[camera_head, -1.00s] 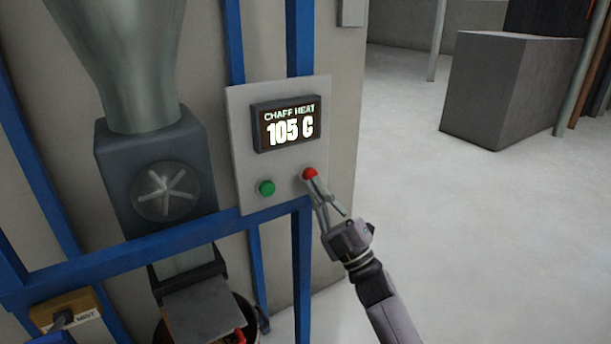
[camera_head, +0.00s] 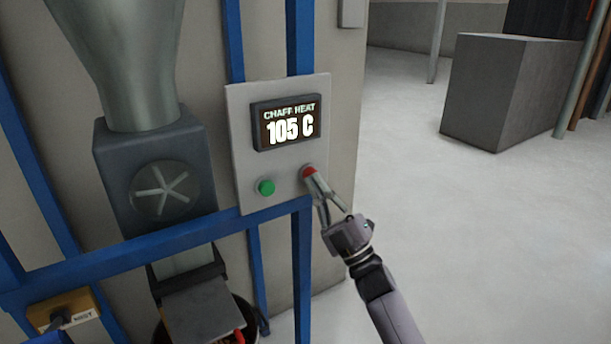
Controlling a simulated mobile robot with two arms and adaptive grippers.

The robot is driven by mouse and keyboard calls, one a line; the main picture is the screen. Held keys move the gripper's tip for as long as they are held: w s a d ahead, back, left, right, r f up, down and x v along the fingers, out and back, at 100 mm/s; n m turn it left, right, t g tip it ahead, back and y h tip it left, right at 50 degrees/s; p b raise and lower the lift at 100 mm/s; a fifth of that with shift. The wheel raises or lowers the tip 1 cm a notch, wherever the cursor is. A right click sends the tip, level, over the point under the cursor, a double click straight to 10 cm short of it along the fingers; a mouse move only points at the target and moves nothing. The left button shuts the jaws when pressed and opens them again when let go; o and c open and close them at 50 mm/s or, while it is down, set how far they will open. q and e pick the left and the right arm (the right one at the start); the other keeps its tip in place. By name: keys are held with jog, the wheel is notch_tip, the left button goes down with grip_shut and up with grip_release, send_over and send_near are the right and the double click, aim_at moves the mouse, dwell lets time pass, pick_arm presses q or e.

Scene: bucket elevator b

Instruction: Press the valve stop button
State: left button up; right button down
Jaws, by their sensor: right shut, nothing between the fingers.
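A light grey control panel (camera_head: 240,130) is mounted on the blue frame. It has a display (camera_head: 288,122) reading "CHAFF HEAT 105 C". Below the display are a green button (camera_head: 266,187) on the left and a red button (camera_head: 309,171) on the right. No label naming a valve stop button is readable. My right gripper (camera_head: 315,180) is shut and empty, its fingertips at the red button and partly covering its lower right. I cannot tell whether the button is pushed in. My left gripper is not in view.
A blue frame rail (camera_head: 150,246) runs across below the panel. A grey metal hopper (camera_head: 130,60) with a fan-like round window (camera_head: 165,190) stands left. A box with a plug (camera_head: 65,310) is at lower left. A grey block (camera_head: 510,90) stands far right; the floor between is clear.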

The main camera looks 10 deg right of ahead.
jog(key=shift+w+a, duration=0.15)
jog(key=shift+w, duration=0.25)
dwell(0.3)
jog(key=shift+s+d, duration=0.2)
jog(key=shift+s, duration=0.35)
jog(key=shift+s+d, duration=0.2)
jog(key=shift+s, duration=0.3)
jog(key=s, duration=0.2)
jog(key=s+d+p, duration=0.2)
jog(key=s, duration=0.1)
jog(key=shift+s, duration=0.3)
